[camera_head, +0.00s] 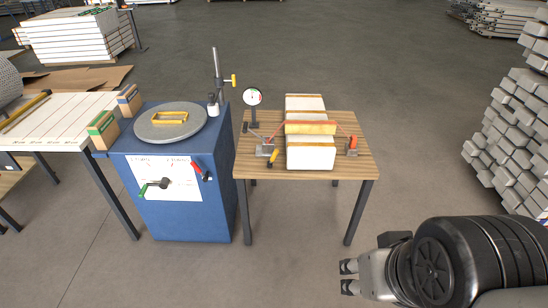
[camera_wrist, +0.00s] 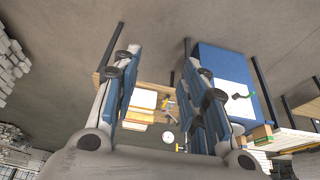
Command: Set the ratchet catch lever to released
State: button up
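A small grey ratchet device (camera_head: 265,150) with a yellow-handled lever (camera_head: 273,157) sits at the left of the wooden table (camera_head: 360,172). A red-orange strap (camera_head: 310,127) runs from it over the white boxes (camera_head: 311,156) to an orange fitting (camera_head: 352,145) at the right. The catch lever's exact setting is too small to tell. My gripper (camera_head: 348,277) is at the lower right, in front of the table and apart from it. It is open and empty; the wrist view shows its blue-padded fingers (camera_wrist: 157,65) spread, with the table (camera_wrist: 150,88) beyond.
A round gauge (camera_head: 253,97) stands at the table's back left. A blue cabinet (camera_head: 190,220) left of it carries a green-handled crank (camera_head: 152,187), a red lever (camera_head: 196,168) and a grey disc (camera_head: 150,128). Grey blocks (camera_head: 500,150) are stacked at the right. Floor before the table is clear.

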aim_at(269, 163)
jog(key=i+u, duration=0.15)
jog(key=u, duration=0.25)
jog(key=i+u, duration=0.15)
jog(key=u, duration=0.2)
jog(key=i+l+u, duration=0.2)
jog(key=i+l, duration=0.2)
jog(key=i, duration=0.35)
jog(key=i+l+u, duration=0.25)
jog(key=i+l, duration=0.3)
jog(key=i, duration=0.15)
